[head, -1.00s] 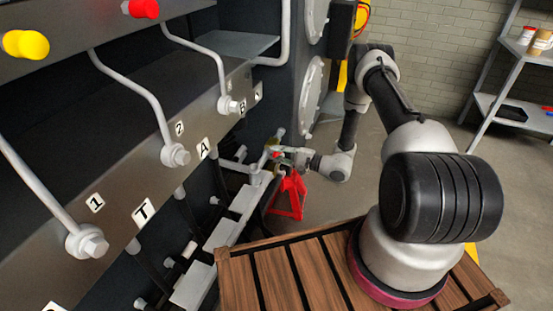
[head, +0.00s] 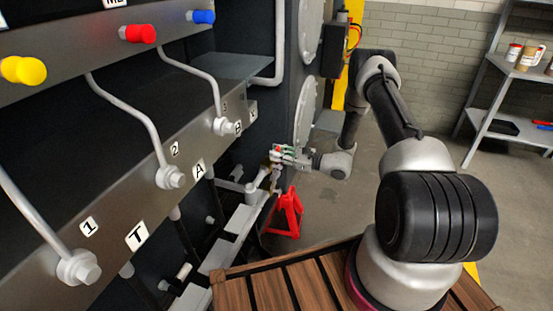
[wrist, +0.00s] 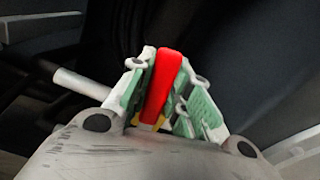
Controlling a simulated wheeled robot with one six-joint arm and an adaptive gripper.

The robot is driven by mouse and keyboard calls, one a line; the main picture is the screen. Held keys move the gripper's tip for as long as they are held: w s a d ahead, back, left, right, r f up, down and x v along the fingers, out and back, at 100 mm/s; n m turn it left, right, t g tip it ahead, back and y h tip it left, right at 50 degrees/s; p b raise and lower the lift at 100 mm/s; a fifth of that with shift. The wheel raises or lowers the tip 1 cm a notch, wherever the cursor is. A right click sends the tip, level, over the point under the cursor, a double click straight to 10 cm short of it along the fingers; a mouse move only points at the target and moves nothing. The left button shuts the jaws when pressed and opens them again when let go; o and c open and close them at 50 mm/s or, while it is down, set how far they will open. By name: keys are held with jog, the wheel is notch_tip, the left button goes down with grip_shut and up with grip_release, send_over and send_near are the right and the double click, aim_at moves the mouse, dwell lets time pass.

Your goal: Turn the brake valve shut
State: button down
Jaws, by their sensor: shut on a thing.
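The brake valve's red handle (wrist: 163,82) stands between the green-padded fingers in the wrist view. My gripper (wrist: 162,85) is shut on it, with a pad on each side. In the head view my gripper (head: 280,153) is small, at the far end of the grey pipework beside the dark chassis. A bit of red handle (head: 276,149) shows at its fingertips. The valve body is mostly hidden by the fingers; a little yellow shows at the handle's base in the wrist view.
A red stand (head: 288,215) is on the floor just below my gripper. A panel with pipes and coloured knobs (head: 137,33) fills the left. A wooden deck (head: 245,290) is in front. A grey shelf (head: 500,125) stands at right, with open floor between.

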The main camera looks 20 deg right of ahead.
jog(key=shift+w+d+m, duration=0.55)
jog(key=shift+w+m, duration=0.1)
jog(key=shift+m, duration=0.55)
jog(key=c, duration=1.3)
grip_release()
jog(key=shift+w, duration=0.1)
jog(key=v, duration=1.2)
